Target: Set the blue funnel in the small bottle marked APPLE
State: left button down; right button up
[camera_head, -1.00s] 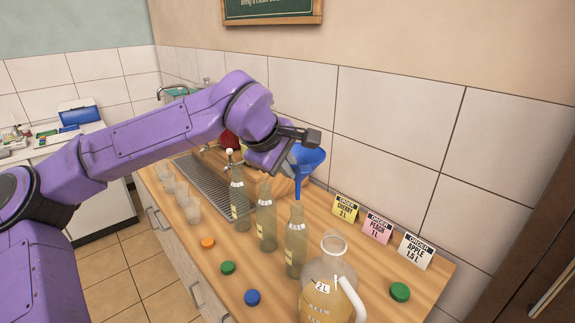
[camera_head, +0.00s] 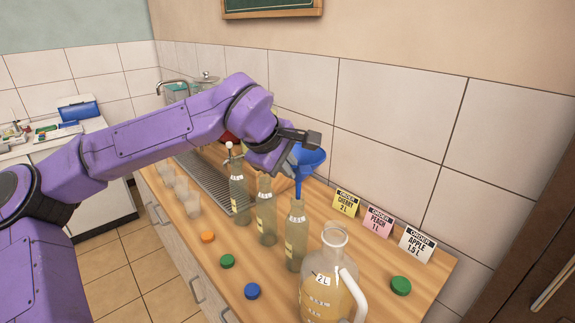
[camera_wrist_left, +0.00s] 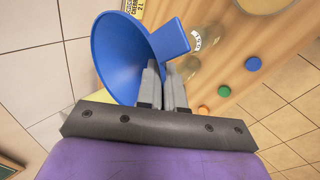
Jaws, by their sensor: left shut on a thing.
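The blue funnel (camera_head: 309,160) is held by its rim side in my left gripper (camera_head: 286,160), which is shut on it. It hangs upright, stem down, over the nearest of three small bottles (camera_head: 296,240). The stem's lower end is at this bottle's mouth; I cannot tell whether it is inside. The other two small bottles (camera_head: 266,215) and (camera_head: 238,195) stand behind it in a row. Their labels are too small to read. My right gripper is not in view.
A 2 L jug (camera_head: 325,285) with a handle stands close in front of the bottles. Order cards for cherry (camera_head: 346,202), peach (camera_head: 379,221) and apple (camera_head: 417,244) stand along the wall. Loose caps, including a green one (camera_head: 401,286), and several cups (camera_head: 180,188) are on the counter.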

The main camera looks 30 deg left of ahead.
pick_arm(q)
jog(key=shift+f+b, duration=1.05)
jog(key=shift+f, duration=0.75)
jog(key=c, duration=1.2)
grip_release()
jog(key=shift+r, duration=0.15)
jog(key=p+v, duration=0.7)
jog(key=v, duration=0.3)
jog(key=shift+s, duration=0.1)
